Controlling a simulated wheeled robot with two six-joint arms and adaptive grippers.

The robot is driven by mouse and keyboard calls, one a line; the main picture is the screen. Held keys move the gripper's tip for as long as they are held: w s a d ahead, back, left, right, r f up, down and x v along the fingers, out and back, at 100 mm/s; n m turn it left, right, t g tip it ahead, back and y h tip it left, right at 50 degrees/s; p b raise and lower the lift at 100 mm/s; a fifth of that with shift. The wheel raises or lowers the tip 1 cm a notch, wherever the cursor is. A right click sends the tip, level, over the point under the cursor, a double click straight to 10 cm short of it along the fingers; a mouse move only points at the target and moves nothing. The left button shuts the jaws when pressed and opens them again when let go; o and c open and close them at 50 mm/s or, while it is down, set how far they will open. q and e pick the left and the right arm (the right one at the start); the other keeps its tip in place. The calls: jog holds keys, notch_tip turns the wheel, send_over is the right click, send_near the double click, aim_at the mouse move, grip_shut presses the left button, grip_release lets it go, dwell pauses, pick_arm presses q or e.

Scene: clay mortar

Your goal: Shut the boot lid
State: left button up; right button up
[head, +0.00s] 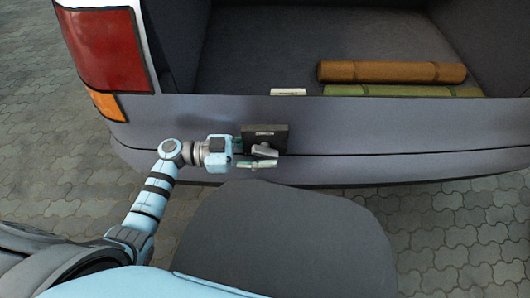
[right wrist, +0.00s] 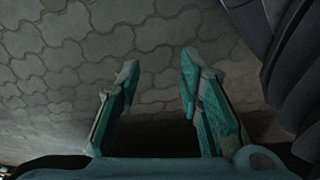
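The open boot (head: 260,60) of a grey car fills the upper part of the head view. The boot lid itself is not in view. My left gripper (head: 262,158) is at the rear bumper, just below a dark rectangular plate (head: 264,134) on the car's back edge. Its fingers look spread, but the view is small and I cannot tell whether they touch the car. My right gripper (right wrist: 158,80) shows in the right wrist view with its two teal fingers apart, empty, over the paving.
A brown roll (head: 392,71) and a green roll (head: 402,91) lie in the boot beside a small white label (head: 288,92). A red tail light (head: 106,48) is at the left. Grey paving (head: 450,235) lies clear at the lower right.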

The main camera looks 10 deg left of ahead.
pick_arm(q)
jog(key=shift+c, duration=0.6)
grip_shut()
pick_arm(e)
jog(key=shift+r, duration=0.1)
pick_arm(q)
jog(key=shift+r+p, duration=0.15)
jog(key=shift+p, duration=0.8)
pick_arm(e)
jog(key=shift+s+d+f, duration=0.2)
jog(key=shift+s+f, duration=0.85)
jog(key=shift+f, duration=0.15)
pick_arm(q)
jog(key=shift+o, duration=0.6)
grip_release()
